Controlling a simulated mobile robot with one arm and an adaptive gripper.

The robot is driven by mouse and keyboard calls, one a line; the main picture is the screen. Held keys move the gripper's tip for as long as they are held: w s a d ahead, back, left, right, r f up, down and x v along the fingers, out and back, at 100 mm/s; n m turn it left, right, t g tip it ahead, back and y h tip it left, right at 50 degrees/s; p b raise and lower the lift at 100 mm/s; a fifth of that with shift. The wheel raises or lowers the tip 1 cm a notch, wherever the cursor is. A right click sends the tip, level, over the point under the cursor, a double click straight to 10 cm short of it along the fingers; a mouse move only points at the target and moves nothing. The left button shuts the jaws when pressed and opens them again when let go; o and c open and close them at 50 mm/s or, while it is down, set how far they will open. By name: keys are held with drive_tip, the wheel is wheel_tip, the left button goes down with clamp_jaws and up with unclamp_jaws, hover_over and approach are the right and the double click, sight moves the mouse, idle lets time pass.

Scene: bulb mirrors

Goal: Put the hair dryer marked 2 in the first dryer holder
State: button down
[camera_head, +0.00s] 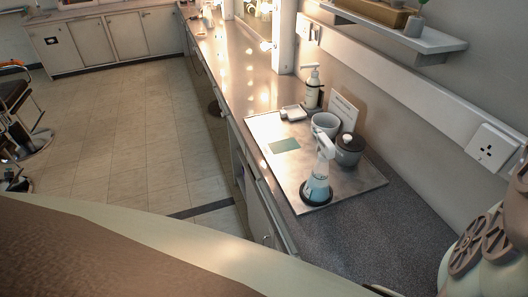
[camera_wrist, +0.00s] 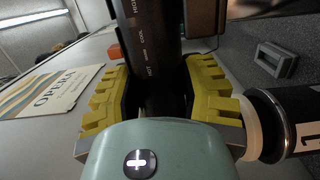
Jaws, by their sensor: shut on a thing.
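In the wrist view my gripper (camera_wrist: 160,95) has its two yellow ridged fingers on either side of a dark cylinder (camera_wrist: 150,45) with small pale print, and is shut on it. The cylinder may be a hair dryer's body. Its far end leaves the top of the picture, and no number 2 shows on it. To the right lies a black cylindrical thing (camera_wrist: 282,122) with a white band and a label that looks like a 1. I cannot identify a dryer holder in either view. My gripper does not show in the head view.
In the head view a tray (camera_head: 345,196) on the long counter holds a spray bottle (camera_head: 318,178), a lidded jar (camera_head: 349,150) and a cup.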

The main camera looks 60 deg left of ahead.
drive_tip(key=shift+w+f+b, duration=0.1)
drive_tip(key=shift+f+b, duration=0.55)
drive_tip(key=shift+f, duration=0.15)
drive_tip(key=c, duration=0.7)
unclamp_jaws()
drive_tip(key=shift+r, duration=0.2)
drive_tip(key=o, duration=0.7)
drive_tip(key=shift+f, duration=0.1)
drive_tip(key=v, duration=0.8)
drive_tip(key=shift+b, duration=0.45)
drive_tip(key=v, duration=0.7)
drive_tip(key=shift+a, duration=0.2)
